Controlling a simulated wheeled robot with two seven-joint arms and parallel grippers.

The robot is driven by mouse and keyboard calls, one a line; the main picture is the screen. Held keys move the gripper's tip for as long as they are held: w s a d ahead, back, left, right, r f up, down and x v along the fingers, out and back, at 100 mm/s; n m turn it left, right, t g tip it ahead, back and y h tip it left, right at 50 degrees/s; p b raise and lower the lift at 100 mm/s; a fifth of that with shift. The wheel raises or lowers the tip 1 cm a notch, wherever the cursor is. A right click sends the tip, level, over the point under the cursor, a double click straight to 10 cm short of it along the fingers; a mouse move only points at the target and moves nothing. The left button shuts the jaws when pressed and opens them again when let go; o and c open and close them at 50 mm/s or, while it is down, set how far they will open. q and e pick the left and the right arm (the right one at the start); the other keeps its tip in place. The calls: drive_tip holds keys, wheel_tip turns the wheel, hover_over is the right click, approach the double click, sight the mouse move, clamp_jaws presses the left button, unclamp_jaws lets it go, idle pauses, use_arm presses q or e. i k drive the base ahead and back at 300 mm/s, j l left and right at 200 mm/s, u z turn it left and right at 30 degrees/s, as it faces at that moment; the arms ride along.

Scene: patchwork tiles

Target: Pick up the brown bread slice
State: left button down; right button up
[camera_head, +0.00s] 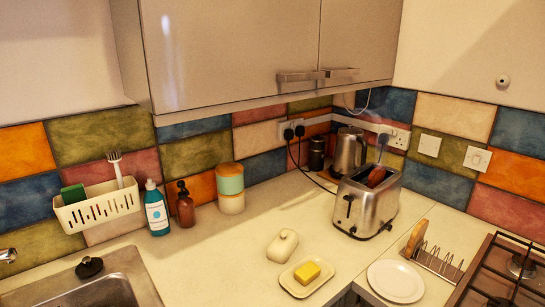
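A tan-brown bread slice (414,239) stands upright at the left end of a wire toast rack (445,265), on the counter at the right. A darker reddish-brown piece (376,176), perhaps another bread slice, sticks out of the top of the steel toaster (366,208); its lower part is hidden inside. Neither of my grippers shows in the head view.
A white plate (395,281), a butter dish (295,289) with yellow butter (307,272) and its lid (283,246) sit in front of the toaster. A gas hob (505,275) is at right, a sink (95,290) at left. Cupboards (250,50) overhang the back counter.

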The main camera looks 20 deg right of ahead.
sight(376, 176)
drive_tip(key=z, duration=1.25)
